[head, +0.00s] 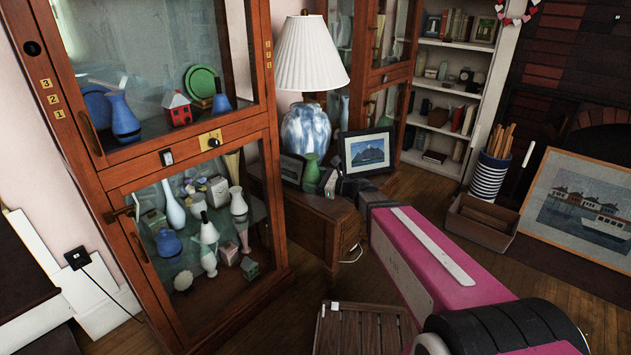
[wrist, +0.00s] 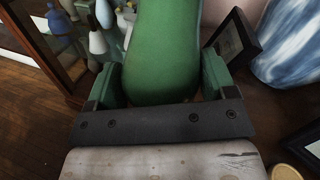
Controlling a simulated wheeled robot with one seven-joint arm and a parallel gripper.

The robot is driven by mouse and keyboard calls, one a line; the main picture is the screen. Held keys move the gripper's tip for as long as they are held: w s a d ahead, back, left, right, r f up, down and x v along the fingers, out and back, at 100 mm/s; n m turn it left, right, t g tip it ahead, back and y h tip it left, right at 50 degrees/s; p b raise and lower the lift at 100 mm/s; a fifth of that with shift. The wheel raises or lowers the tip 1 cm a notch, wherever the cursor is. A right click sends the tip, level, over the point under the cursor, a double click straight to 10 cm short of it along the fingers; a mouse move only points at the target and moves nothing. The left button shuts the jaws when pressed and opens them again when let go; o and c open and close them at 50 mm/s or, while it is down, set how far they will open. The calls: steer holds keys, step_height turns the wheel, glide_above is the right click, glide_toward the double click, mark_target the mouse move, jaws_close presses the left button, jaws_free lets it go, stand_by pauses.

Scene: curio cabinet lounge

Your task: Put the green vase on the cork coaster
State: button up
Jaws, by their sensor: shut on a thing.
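The green vase (head: 311,172) is upright over the small wooden cabinet, left of the framed mountain picture. In the wrist view the vase (wrist: 165,45) fills the space between the fingers of my gripper (wrist: 162,82). My gripper (head: 326,182) is shut on it, and my arm reaches in from the lower right. Whether the vase's base touches the cabinet top is hidden. A tan round edge, likely the cork coaster (wrist: 285,173), shows at the lower right of the wrist view. I cannot make the coaster out in the head view.
A lamp with a blue-white base (head: 305,133) stands behind the vase. The framed picture (head: 367,151) is close on the right, and a darker frame (head: 291,170) is close on the left. A glass curio cabinet (head: 140,205) stands left. A slatted wooden box (head: 362,330) is in front.

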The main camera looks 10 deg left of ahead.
steer(key=w+d+r+m+t+h, duration=0.3)
steer(key=w+d+t, duration=0.35)
steer(key=w, duration=0.55)
steer(key=shift+m, duration=0.7)
steer(key=w+d+f, duration=0.2)
steer(key=d, duration=0.1)
steer(key=w+d+f, duration=0.5)
steer(key=d, duration=0.1)
steer(key=shift+w+d+f, duration=0.1)
steer(key=shift+w+f, duration=0.1)
steer(key=shift+f, duration=0.15)
steer(key=shift+w+d+f, duration=0.2)
steer(key=shift+d+f, duration=0.05)
steer(key=shift+f, duration=1.95)
steer(key=shift+f, duration=0.15)
steer(key=o, duration=1.1)
steer(key=shift+c, duration=0.2)
